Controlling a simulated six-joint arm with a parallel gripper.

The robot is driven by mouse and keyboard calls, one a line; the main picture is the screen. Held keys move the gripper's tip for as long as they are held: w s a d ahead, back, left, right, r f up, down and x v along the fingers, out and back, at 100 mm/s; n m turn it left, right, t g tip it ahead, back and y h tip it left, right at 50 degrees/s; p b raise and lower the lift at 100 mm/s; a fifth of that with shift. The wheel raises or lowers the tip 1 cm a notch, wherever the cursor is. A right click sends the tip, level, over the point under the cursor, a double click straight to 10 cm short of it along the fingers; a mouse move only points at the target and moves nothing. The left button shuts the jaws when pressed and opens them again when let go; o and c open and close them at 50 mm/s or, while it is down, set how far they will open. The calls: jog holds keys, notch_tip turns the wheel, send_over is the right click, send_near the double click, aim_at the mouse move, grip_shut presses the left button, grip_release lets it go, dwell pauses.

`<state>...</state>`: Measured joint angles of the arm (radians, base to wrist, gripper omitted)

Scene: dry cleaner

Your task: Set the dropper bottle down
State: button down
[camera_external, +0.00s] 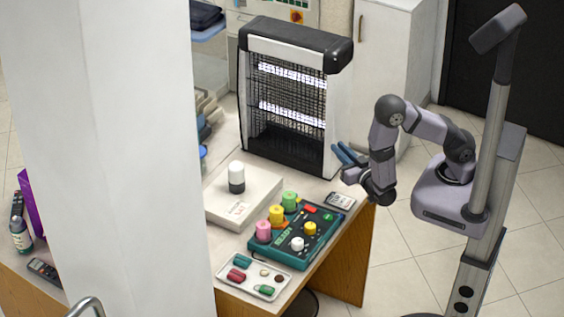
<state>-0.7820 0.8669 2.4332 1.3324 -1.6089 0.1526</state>
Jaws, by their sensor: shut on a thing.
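My gripper (347,154) has blue fingers and is held in the air at the table's right side, just right of the insect-lamp-like unit (292,95). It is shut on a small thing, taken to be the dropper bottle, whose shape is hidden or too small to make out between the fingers. No clear gap to a surface below it can be judged.
A white pillar blocks the left. A bottle (20,237) stands far left.

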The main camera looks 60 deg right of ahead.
jog(key=shift+f, duration=1.8)
jog(key=shift+f, duration=0.1)
jog(key=shift+f+p, duration=0.4)
jog(key=shift+f, duration=1.35)
jog(key=shift+f, duration=0.15)
jog(key=shift+f, duration=0.1)
jog(key=c, duration=1.8)
grip_release()
jog(key=shift+s+a, duration=0.1)
